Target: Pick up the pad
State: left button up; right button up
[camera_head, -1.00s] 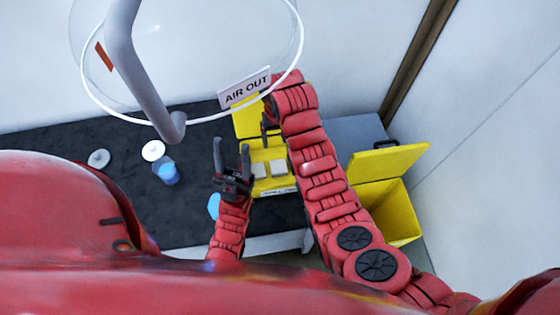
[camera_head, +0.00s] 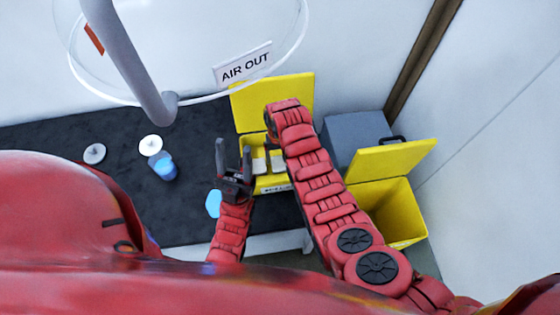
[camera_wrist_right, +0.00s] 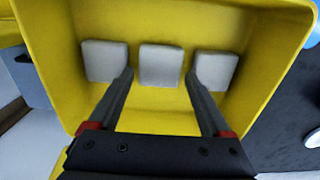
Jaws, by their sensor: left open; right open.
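In the right wrist view several white-grey pads lie in a row in the yellow box: a left pad (camera_wrist_right: 105,60), a middle pad (camera_wrist_right: 160,65) and a right pad (camera_wrist_right: 214,69). My right gripper (camera_wrist_right: 160,80) is open above them, with the middle pad showing between its fingers. Its fingertips overlap the inner edges of the outer pads; contact cannot be told. In the head view the yellow box (camera_head: 272,185) stands with its lid up, partly hidden by my right arm. My left gripper (camera_head: 233,155) is open and empty, left of the box.
A blue cup (camera_head: 165,169), a white disc (camera_head: 150,145) and a grey disc (camera_head: 94,153) are on the dark mat (camera_head: 120,190). A yellow bin (camera_head: 392,210) with an open lid and a grey box (camera_head: 353,137) stand to the right. A grey pipe (camera_head: 130,60) hangs above.

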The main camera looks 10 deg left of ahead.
jog(key=shift+f, duration=1.4)
jog(key=c, duration=1)
jog(key=shift+o, duration=0.2)
jog(key=shift+r, duration=0.2)
